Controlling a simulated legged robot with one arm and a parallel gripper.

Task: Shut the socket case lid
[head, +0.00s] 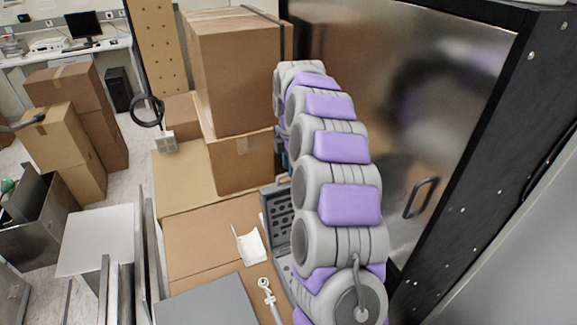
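The grey socket case (277,220) lies on the cardboard boxes just left of my arm, and my arm covers much of it. A panel with dark round recesses shows, and another grey part shows below it, nearer to me. The lid's exact angle cannot be made out. My grey and purple arm rises from the lower right and bends over at the top beyond the case. My gripper is hidden behind the arm, so its fingers and its distance to the lid do not show.
A ratchet-like tool (267,290) and a white folded piece (249,245) lie on the cardboard left of the case. Tall cardboard boxes (235,75) stand behind. A metal cabinet door (440,120) with a handle (421,198) closes off the right side.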

